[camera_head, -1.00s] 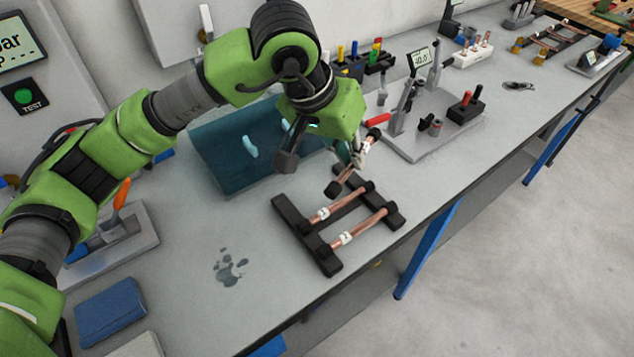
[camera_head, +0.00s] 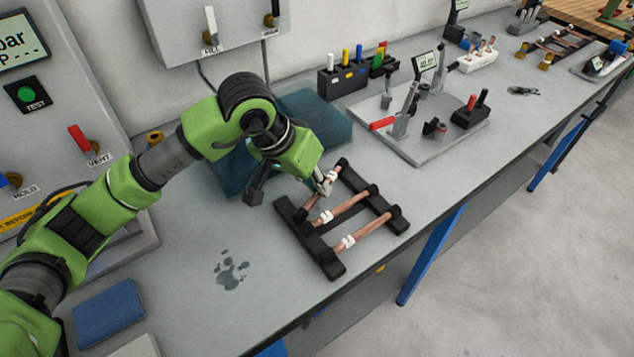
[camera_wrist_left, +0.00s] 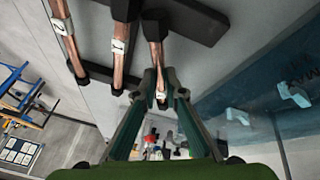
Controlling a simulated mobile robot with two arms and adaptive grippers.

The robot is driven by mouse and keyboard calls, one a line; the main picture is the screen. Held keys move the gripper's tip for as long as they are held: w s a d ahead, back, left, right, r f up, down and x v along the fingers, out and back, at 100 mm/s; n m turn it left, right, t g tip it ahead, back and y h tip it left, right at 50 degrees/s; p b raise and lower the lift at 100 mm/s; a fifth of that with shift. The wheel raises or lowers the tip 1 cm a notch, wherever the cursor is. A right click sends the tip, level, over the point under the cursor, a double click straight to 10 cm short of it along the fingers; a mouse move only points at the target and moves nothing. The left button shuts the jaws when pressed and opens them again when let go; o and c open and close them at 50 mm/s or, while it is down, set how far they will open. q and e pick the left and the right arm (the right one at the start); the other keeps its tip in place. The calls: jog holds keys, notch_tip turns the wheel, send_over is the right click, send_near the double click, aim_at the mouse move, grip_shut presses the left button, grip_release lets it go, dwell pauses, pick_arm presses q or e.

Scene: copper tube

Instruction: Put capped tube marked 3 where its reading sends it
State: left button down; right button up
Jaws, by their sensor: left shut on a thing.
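My left gripper (camera_head: 325,186) is shut on a copper tube (camera_head: 331,178) with a white marker, at the far side of a black rack (camera_head: 330,265). The tube lies along the rack's far position; I cannot tell whether it rests there or is just above. Its marker also shows between the fingers in the left wrist view (camera_wrist_left: 160,95), too small to read. Two other copper tubes with white markers, a middle one (camera_head: 350,206) and a near one (camera_head: 368,230), lie across the rack. My right gripper is not in view.
A grey fixture plate (camera_head: 400,140) with a red-handled clamp and a small display (camera_head: 426,62) stands beyond the rack. A teal translucent mat or panel (camera_head: 315,115) lies behind my gripper. A blue box (camera_head: 109,313) is at the front left. The bench around the dark stains is clear.

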pick_arm(q)
jog(key=shift+f+b, duration=0.2)
jog(key=shift+b, duration=0.15)
jog(key=c, duration=2.1)
grip_release()
jog(key=shift+r, duration=0.1)
